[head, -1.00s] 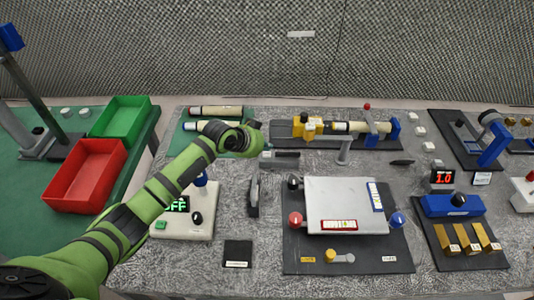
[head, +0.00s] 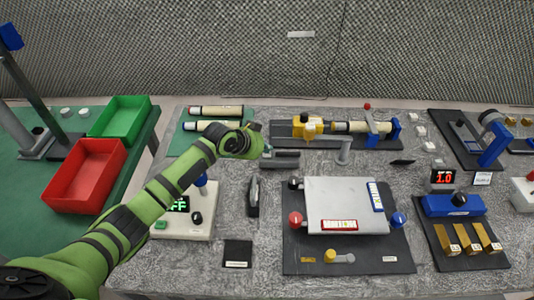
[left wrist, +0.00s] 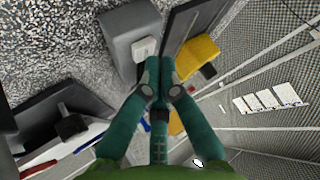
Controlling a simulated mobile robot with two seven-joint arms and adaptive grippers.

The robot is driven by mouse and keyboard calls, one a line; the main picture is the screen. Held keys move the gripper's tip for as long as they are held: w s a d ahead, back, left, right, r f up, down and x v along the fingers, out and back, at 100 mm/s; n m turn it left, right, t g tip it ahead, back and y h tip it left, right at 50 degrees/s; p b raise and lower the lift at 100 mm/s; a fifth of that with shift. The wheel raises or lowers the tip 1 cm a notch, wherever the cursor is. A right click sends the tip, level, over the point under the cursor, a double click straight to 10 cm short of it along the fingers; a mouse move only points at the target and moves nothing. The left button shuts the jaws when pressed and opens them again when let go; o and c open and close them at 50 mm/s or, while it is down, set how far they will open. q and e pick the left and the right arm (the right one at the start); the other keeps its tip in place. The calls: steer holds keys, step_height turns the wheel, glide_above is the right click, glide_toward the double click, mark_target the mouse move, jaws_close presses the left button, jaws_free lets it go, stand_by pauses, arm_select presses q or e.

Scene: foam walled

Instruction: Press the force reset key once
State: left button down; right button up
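My left gripper (head: 267,148) reaches in over the back middle of the table. In the left wrist view its green fingers (left wrist: 164,78) come together at their tips, with nothing seen between them. Just beyond and left of the tips there is a grey block (left wrist: 118,35) with a small white key (left wrist: 144,48) on its face. The same grey block (head: 281,162) seems to show beside the gripper in the head view. I cannot read a label on the key, nor tell whether the fingers touch it. My right gripper is out of view.
A yellow clamp fixture (head: 308,128) on a black plate stands behind the gripper. A grey post (head: 344,152) is to the right. A white-topped fixture (head: 345,200) with red and blue knobs lies in front. A red display (head: 442,177) reads 1.0. Several white blocks (head: 420,117) stand at right.

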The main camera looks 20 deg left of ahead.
mark_target(265, 155)
arm_select(q)
steer(key=shift+f+b, duration=0.3)
steer(key=shift+f, duration=0.2)
stand_by(0.4)
steer(key=shift+r, duration=0.1)
steer(key=shift+r+p, duration=0.8)
steer(key=shift+p, duration=0.15)
step_height(265, 155, up, 5)
steer(key=p, duration=0.5)
steer(key=shift+r, duration=0.1)
stand_by(0.6)
